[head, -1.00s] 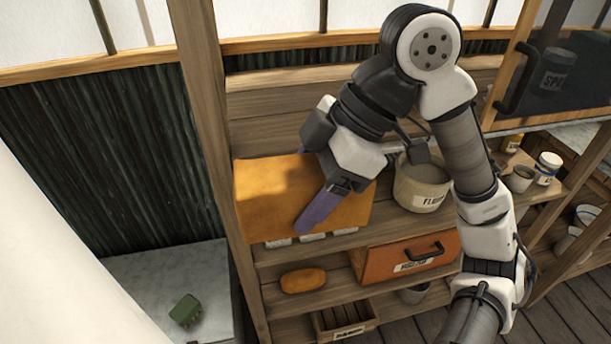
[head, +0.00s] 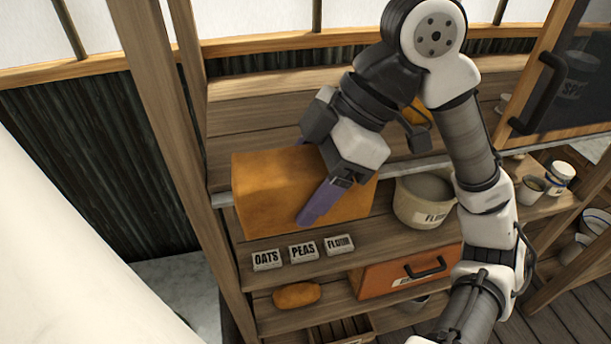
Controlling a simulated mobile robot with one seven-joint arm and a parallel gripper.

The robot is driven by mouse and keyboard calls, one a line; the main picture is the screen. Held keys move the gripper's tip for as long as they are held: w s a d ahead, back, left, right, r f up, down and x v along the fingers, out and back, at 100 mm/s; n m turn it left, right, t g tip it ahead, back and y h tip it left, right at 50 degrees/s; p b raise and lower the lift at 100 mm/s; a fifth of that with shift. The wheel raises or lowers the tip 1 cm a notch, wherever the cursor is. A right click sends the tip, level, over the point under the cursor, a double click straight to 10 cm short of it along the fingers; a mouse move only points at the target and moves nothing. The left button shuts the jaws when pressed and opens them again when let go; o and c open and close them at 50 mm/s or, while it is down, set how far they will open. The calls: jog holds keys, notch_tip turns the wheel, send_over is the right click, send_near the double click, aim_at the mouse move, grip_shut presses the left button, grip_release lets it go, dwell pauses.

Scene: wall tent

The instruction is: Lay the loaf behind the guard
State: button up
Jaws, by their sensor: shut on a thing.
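The loaf, a large orange-brown block (head: 275,190), is held in front of the shelf unit in the head view. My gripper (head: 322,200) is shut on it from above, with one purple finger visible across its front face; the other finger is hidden. The loaf hides part of the shelf behind it. A pale grey strip (head: 220,199) runs along the front edge of the shelf board behind the loaf; it may be the guard, but I cannot tell surely. The loaf's lower edge is above the OATS, PEAS and FLOUR labels, and I cannot tell whether it touches anything.
A FLOUR pot (head: 424,205) stands close right of the loaf. Below are a small orange-brown lump (head: 297,295) and an orange drawer (head: 400,272). A wooden post (head: 165,130) stands left. A dark door (head: 560,85) is at right. Another orange object (head: 412,112) is partly behind my arm.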

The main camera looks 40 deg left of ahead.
jog(key=shift+w+a, duration=2.15)
jog(key=shift+a, duration=0.35)
jog(key=shift+w+a, duration=2.15)
jog(key=shift+a, duration=0.3)
jog(key=shift+w+a, duration=2.15)
jog(key=shift+a, duration=0.35)
jog(key=shift+w+a+f, duration=0.15)
jog(key=shift+a, duration=0.05)
jog(key=shift+f+b, duration=0.4)
jog(key=shift+f, duration=0.55)
jog(key=shift+f, duration=0.4)
jog(key=o, duration=1.4)
jog(key=shift+d, duration=0.1)
jog(key=shift+o, duration=0.2)
jog(key=shift+r, duration=0.15)
